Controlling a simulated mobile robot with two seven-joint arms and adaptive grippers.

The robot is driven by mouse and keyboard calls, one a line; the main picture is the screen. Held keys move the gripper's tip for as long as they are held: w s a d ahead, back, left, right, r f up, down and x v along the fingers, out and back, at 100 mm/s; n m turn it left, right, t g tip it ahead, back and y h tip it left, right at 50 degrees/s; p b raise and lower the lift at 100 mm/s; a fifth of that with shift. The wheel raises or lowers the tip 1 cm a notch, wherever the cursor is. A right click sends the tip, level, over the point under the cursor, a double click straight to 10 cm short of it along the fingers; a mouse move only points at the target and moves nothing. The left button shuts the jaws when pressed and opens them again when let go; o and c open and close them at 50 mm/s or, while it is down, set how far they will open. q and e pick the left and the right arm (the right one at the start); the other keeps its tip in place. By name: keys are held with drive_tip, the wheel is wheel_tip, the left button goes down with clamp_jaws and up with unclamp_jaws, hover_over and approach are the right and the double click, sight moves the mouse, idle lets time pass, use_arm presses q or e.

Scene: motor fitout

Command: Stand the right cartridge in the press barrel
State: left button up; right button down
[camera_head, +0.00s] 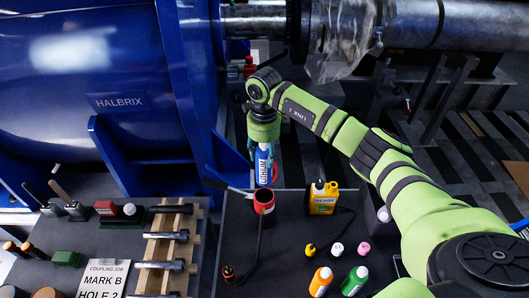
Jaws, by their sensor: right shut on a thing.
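My right gripper (264,150) hangs down at the middle of the view, its arm coming in from the right. It is shut on an upright blue and white cartridge (264,168) with lettering on its side. Directly below stands the red press barrel (265,205), with a grey handle reaching to its left and a dark hose running down from it. The cartridge's lower end is right at or just above the barrel's mouth; I cannot tell whether it is inside. My left gripper is not in view.
A yellow boxy unit (324,197) stands right of the barrel. Small nozzles and an orange bottle (321,281) and green bottle (355,280) stand in front. A wooden rack with bolts (165,236) and a sign (103,279) are left. The blue HALBRIX motor (90,75) looms behind.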

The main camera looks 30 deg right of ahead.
sight(264, 166)
drive_tip(key=shift+w, duration=0.1)
drive_tip(key=shift+f+b, duration=0.75)
drive_tip(key=shift+f, duration=0.1)
wheel_tip(264, 166, down, 3)
drive_tip(key=shift+f+b, duration=0.1)
drive_tip(key=shift+b, duration=1.1)
drive_tip(key=shift+f+b, duration=0.3)
drive_tip(key=shift+f, duration=0.1)
drive_tip(key=shift+f+b, duration=4.7)
drive_tip(key=shift+f, duration=1.25)
drive_tip(key=c, duration=0.5)
unclamp_jaws()
drive_tip(key=shift+c, duration=0.2)
